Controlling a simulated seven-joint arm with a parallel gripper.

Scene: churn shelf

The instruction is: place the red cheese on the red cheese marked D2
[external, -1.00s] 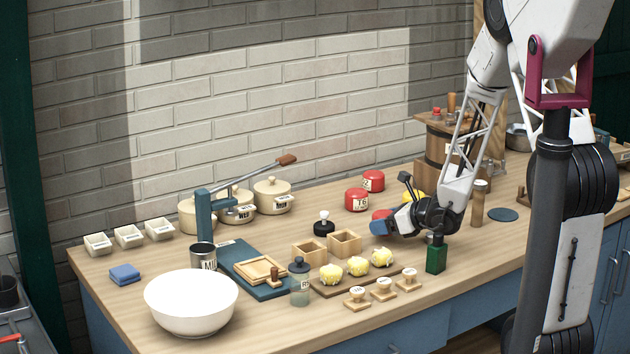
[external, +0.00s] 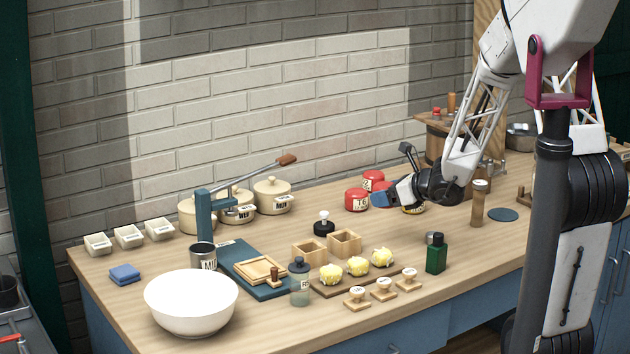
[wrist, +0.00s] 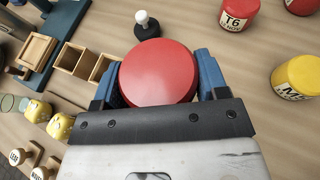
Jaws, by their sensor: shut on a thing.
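My gripper (external: 383,198) has blue fingers shut on a red cheese (wrist: 158,72), which fills the space between them in the wrist view. The held cheese is raised above the table, its label hidden from the wrist camera. A red cheese marked T6 (external: 356,200) stands left of my gripper; it also shows at the top of the wrist view (wrist: 238,14). Another red cheese (external: 372,178) stands behind it, partly hidden by the held cheese, and is cut off at the wrist view's corner (wrist: 303,5). I cannot read a D2 mark on any of them.
A yellow cheese (wrist: 298,77) stands just under my gripper's wrist in the external view. A black stamp with a white knob (wrist: 147,25) and wooden boxes (external: 344,243) stand to the left.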

